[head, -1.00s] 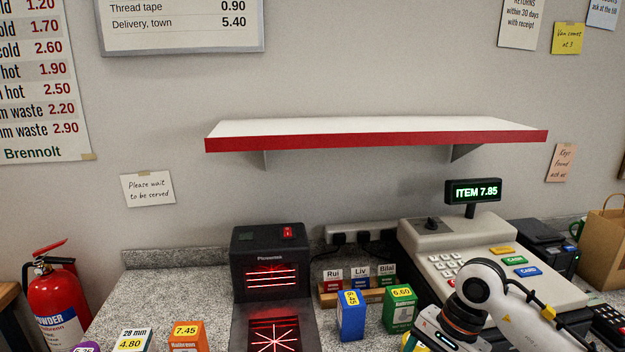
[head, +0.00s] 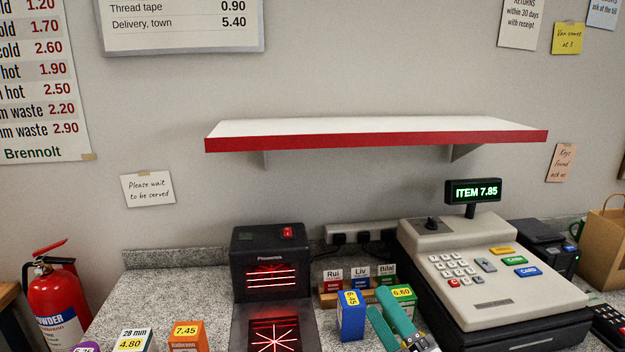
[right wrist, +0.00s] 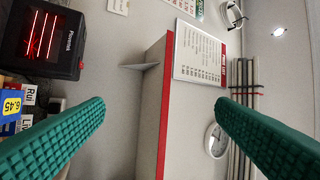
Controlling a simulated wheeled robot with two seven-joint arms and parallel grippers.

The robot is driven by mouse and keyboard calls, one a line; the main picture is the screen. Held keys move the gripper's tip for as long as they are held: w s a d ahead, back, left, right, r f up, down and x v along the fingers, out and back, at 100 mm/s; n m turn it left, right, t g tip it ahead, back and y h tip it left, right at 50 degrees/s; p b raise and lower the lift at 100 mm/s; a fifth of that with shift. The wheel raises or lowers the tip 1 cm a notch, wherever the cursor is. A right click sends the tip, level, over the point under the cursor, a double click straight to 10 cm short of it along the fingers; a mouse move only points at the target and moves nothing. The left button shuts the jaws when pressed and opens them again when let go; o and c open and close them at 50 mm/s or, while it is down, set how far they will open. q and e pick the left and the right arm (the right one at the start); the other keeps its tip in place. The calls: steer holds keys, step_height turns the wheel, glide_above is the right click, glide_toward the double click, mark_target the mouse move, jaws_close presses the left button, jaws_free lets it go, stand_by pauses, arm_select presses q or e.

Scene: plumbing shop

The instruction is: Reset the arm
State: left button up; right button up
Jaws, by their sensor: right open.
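My right gripper (head: 378,300) shows at the lower edge of the head view, its two green fingers pointing up and to the left. It is in front of the green box (head: 404,294) and partly covers it. In the right wrist view its ribbed green fingers are wide apart with nothing between them. My left gripper is not in view.
The scanner (head: 269,250) with red lines stands mid-counter. Left of the gripper is a blue box (head: 350,318); an orange box (head: 187,337) is further left. The till (head: 485,275) is to the right, its display reading ITEM 7.85. A red-edged shelf (head: 375,138) is above.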

steer(key=s+d+f+m+g+h, duration=0.2)
steer(key=d+f+m+h, duration=0.35)
steer(key=f+m, duration=0.2)
steer(key=s+d+f+m+g+h, duration=0.1)
steer(key=d+f+m+g+h, duration=0.25)
steer(key=f+m+h, duration=0.45)
steer(key=s+f+m+g+y, duration=0.1)
steer(key=s+f+m+g, duration=0.5)
steer(key=s, duration=0.4)
steer(key=s+f+m+g+y, duration=0.25)
steer(key=s+f+g, duration=0.35)
steer(key=s, duration=0.4)
step_height(320, 180, down, 27)
steer(key=s+h, duration=0.1)
steer(key=s+d+f+g, duration=0.1)
steer(key=s+d+f, duration=0.1)
steer(key=s+f, duration=0.6)
steer(key=s+d+f, duration=0.1)
steer(key=s+f, duration=0.7)
steer(key=s, duration=0.1)
steer(key=shift+d+f+g, duration=0.35)
steer(key=shift+f, duration=0.05)
